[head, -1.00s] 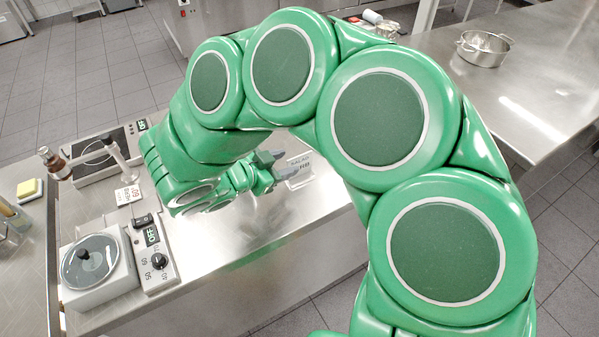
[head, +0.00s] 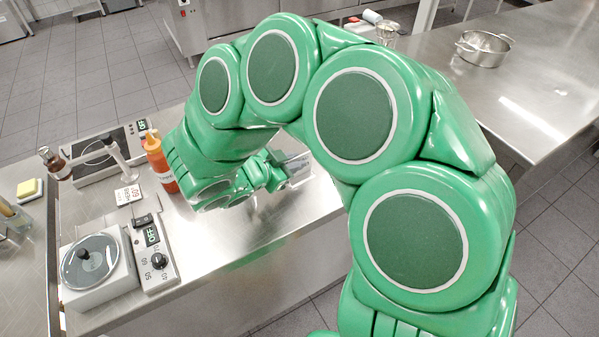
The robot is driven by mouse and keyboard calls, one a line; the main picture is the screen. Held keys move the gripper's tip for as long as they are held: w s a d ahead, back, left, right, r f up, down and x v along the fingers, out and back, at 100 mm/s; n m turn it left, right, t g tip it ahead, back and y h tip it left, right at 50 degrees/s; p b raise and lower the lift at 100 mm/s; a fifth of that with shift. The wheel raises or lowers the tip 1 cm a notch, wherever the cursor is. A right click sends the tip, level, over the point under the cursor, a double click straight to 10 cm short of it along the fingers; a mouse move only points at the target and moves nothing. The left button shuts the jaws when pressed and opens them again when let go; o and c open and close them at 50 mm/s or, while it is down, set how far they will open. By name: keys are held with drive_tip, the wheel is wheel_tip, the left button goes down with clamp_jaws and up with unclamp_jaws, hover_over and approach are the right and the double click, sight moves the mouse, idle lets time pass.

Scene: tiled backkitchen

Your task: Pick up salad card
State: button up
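The salad card (head: 298,167) is a small pale card on the steel counter, in the middle of the head view. Its lettering is barely visible now, and its left part is hidden by my gripper. My gripper (head: 283,170) is at the card's left side, with its fingertips overlapping the card in this view. The fingers are small and partly hidden by my own arm, so I cannot tell whether they are closed on the card or whether the card is off the counter.
Another printed card (head: 128,194) lies on the counter at left. An orange sauce bottle (head: 160,163) stands near my wrist. A lidded round device (head: 92,262) with a control panel (head: 153,256) is at front left. A pot (head: 483,48) sits on the right counter.

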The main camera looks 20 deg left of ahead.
clamp_jaws()
drive_tip(key=shift+s+f, duration=0.1)
drive_tip(key=shift+f, duration=0.1)
idle(0.9)
drive_tip(key=shift+r, duration=0.1)
